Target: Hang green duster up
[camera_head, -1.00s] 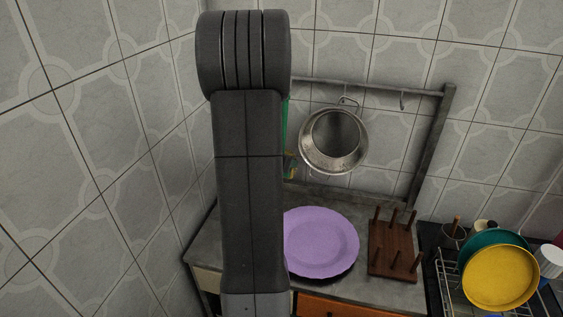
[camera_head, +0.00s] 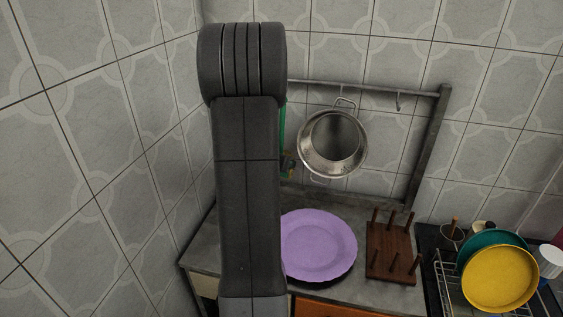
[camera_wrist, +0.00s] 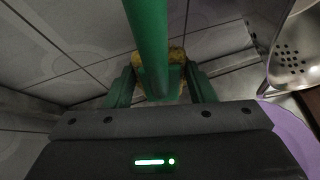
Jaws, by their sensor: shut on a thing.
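The green duster (camera_wrist: 150,45) is held in my gripper (camera_wrist: 161,82), with its green handle running up toward the wrist camera and a yellow part showing between the fingers. In the head view only a thin green strip of the duster (camera_head: 283,132) shows beside my arm, left of the hanging strainer. My arm hides most of the duster and the gripper there. A metal rail (camera_head: 365,87) runs along the back wall, with an empty hook (camera_head: 398,101) on its right part.
A steel strainer (camera_head: 333,145) hangs from the rail, close to the duster's right. Below are a purple plate (camera_head: 318,245), a wooden peg rack (camera_head: 393,250) and, right, a dish rack with a yellow plate (camera_head: 500,280). A tiled side wall (camera_head: 110,150) stands left.

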